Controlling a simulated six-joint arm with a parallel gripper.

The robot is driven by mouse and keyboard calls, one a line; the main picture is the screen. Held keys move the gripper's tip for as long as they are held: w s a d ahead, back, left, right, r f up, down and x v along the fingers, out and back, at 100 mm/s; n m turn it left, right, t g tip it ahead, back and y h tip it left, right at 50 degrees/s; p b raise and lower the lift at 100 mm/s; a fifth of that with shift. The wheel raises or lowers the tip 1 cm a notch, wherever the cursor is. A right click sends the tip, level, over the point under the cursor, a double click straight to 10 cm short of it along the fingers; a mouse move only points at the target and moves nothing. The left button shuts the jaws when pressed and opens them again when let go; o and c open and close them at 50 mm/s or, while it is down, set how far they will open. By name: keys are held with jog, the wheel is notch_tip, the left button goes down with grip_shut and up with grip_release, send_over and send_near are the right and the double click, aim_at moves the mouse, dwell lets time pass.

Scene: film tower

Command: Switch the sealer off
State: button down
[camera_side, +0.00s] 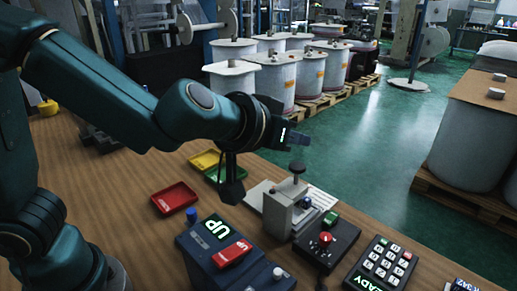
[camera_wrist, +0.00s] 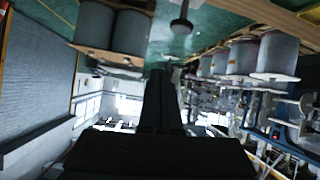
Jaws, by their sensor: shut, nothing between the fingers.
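My gripper (camera_side: 301,139) is shut and empty, raised above the table and pointing right, well away from the devices below. Its dark fingers (camera_wrist: 160,100) stand together in the middle of the wrist view. A blue-grey box (camera_side: 205,263) at the front has a lit green display reading "UP", a red switch (camera_side: 231,253), a blue knob and a white knob. Behind it stands a grey press-like device (camera_side: 283,212) with a black knob on top. A black box (camera_side: 327,243) with a red knob and a green button is to its right. Which one is the sealer, I cannot tell.
A keypad (camera_side: 381,264) with a lit display reading "READY" sits front right. Red (camera_side: 174,198), yellow (camera_side: 205,159) and green trays lie on the wooden table (camera_side: 140,180). Large wrapped rolls (camera_side: 275,78) on pallets stand beyond the table. The air around my gripper is clear.

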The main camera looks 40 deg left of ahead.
jog(key=s+d+f+m+g, duration=0.1)
jog(key=s+d+f, duration=0.1)
jog(key=d+f, duration=0.3)
jog(key=shift+s+d+f+m, duration=0.2)
jog(key=shift+s+f+m, duration=0.2)
jog(key=shift+f, duration=0.25)
jog(key=shift+w, duration=0.1)
send_over(328, 221)
jog(key=s, duration=0.1)
notch_tip(328, 221, down, 6)
jog(key=shift+a+r, duration=0.1)
jog(key=f, duration=0.1)
jog(key=w+f, duration=0.1)
jog(key=f, duration=0.1)
jog(key=shift+f, duration=0.6)
